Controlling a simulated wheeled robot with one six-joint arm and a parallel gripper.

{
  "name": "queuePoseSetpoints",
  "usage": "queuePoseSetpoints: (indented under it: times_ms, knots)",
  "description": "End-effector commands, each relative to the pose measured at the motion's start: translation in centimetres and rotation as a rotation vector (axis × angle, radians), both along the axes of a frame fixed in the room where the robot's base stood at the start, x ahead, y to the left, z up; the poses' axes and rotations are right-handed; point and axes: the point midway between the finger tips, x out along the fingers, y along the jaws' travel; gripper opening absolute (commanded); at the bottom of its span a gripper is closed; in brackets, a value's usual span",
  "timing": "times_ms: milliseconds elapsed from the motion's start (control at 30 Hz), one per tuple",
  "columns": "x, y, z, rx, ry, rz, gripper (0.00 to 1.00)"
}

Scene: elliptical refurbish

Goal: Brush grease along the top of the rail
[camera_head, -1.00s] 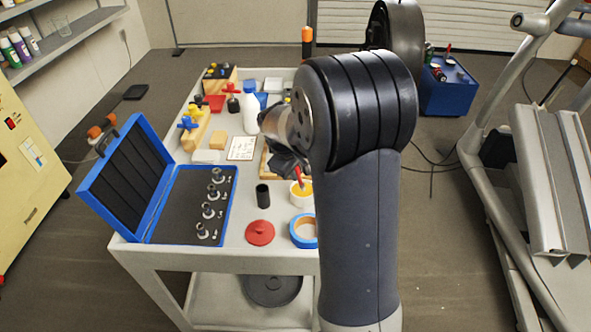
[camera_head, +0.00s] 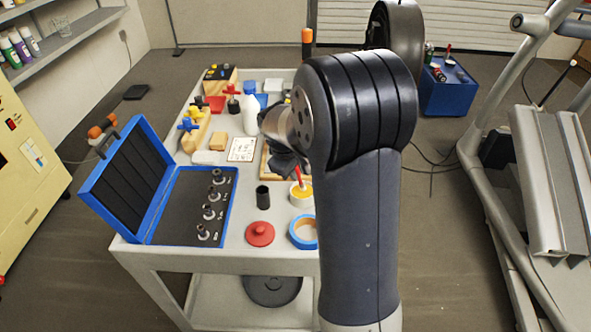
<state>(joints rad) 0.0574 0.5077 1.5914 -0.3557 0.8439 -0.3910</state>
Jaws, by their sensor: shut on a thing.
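My gripper (camera_head: 292,170) is mostly hidden behind my own arm, above the cart's right side. It is shut on a brush with a red handle (camera_head: 299,181), held roughly upright. The brush's lower end reaches into a small white tub of yellow grease (camera_head: 302,196); its bristles cannot be seen. The exercise machine (camera_head: 480,130) stands at the right, apart from the gripper, with long sloped grey rails (camera_head: 553,185). I cannot tell from this view whether any grease is on them.
The cart top (camera_head: 232,240) holds an open blue socket case (camera_head: 190,205), a black cylinder (camera_head: 263,197), a red lid (camera_head: 260,233), a blue tape roll (camera_head: 303,232) and a white bottle (camera_head: 250,114). A blue box (camera_head: 447,95) stands on the floor behind.

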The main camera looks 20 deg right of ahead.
Motion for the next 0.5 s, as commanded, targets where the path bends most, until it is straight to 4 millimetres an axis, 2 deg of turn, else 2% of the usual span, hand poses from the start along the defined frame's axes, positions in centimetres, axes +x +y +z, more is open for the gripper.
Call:
queuePoseSetpoints:
  times_ms: [33,500]
  knots:
    - [0.0,0.0,0.9,0.000,-0.001,0.000,0.00]
    - [0.1,0.0,4.8,0.000,-0.004,0.000,0.00]
